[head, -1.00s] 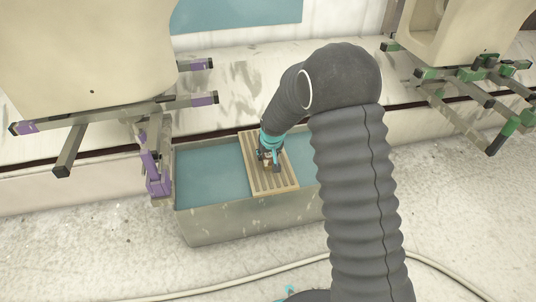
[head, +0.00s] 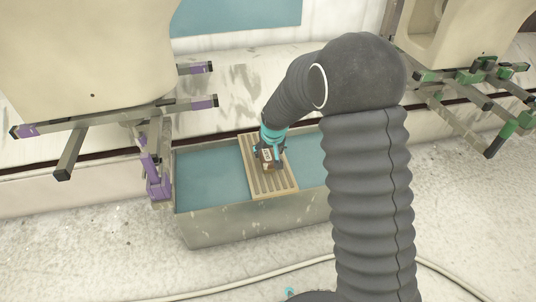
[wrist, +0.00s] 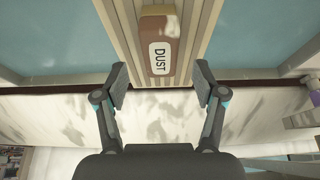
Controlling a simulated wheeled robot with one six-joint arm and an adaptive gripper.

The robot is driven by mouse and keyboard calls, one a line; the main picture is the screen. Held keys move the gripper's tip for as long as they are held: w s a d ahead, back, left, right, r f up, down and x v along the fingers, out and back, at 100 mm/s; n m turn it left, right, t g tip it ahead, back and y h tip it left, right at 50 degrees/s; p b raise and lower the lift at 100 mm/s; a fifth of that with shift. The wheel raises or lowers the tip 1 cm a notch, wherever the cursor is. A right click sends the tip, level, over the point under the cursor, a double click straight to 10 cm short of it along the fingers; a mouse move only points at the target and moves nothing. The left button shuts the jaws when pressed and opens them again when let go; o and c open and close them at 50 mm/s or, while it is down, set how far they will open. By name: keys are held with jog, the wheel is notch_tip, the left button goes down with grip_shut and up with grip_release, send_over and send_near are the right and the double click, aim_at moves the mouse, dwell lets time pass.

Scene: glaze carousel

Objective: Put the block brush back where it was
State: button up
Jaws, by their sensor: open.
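The block brush (wrist: 160,42) has a brown body, a pale end and a white label reading DUST. It lies on the slatted wooden rack (wrist: 196,38) in the wrist view. In the head view the brush (head: 267,157) shows small on the rack (head: 272,190), partly hidden by my gripper (head: 268,152). My gripper (wrist: 161,84) is open and empty in the wrist view. Its fingers are spread wider than the brush, short of the brush's near end. I cannot tell its exact height above the rack.
The rack spans a grey trough (head: 240,226) of blue liquid (head: 208,178). Cream ware on purple-tipped arms (head: 75,150) hangs at left. Green-tipped arms (head: 495,146) carry another piece at right. A pale hose (head: 240,283) crosses the floor in front.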

jog(key=v, duration=0.6)
jog(key=shift+s+r+p, duration=0.2)
jog(key=shift+r+p, duration=0.1)
jog(key=shift+r, duration=0.1)
jog(key=s+d+r+m, duration=0.1)
jog(key=s+d+r, duration=1.05)
jog(key=r, duration=0.25)
jog(key=s+d+r+m, duration=0.1)
jog(key=s+d, duration=0.2)
jog(key=s, duration=0.7)
jog(key=s+d+r+m+t+h, duration=0.1)
jog(key=s+d+r, duration=0.1)
jog(key=s, duration=0.9)
jog(key=shift+d, duration=0.75)
